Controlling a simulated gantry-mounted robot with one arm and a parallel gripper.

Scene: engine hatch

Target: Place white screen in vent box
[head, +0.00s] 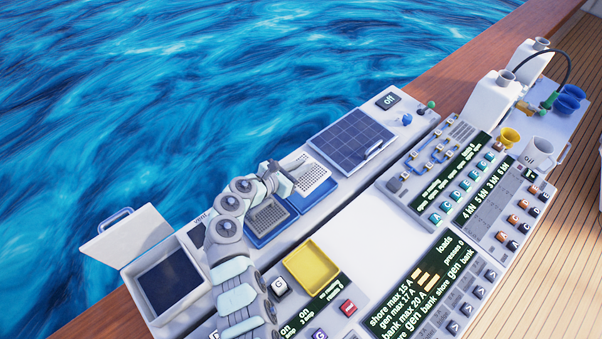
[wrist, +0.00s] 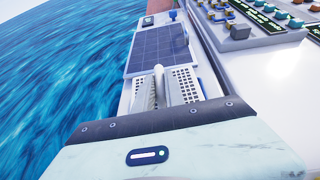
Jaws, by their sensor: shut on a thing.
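The white screen (head: 314,174) is a perforated white panel at the right blue tray (head: 318,197); I cannot tell whether it still touches the tray. My gripper (head: 288,179) is shut on the screen at its left side. The vent box (head: 195,290) is at the lower left, a white open box with a dark interior. Its white lid (head: 127,236) with a blue handle stands open behind it.
A grey screen (head: 268,216) lies in the left blue tray, under my arm. A solar panel (head: 351,139) lies just beyond the white screen. A yellow tray (head: 312,263) and control panels (head: 425,285) are in front. Water borders the hatch's far side.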

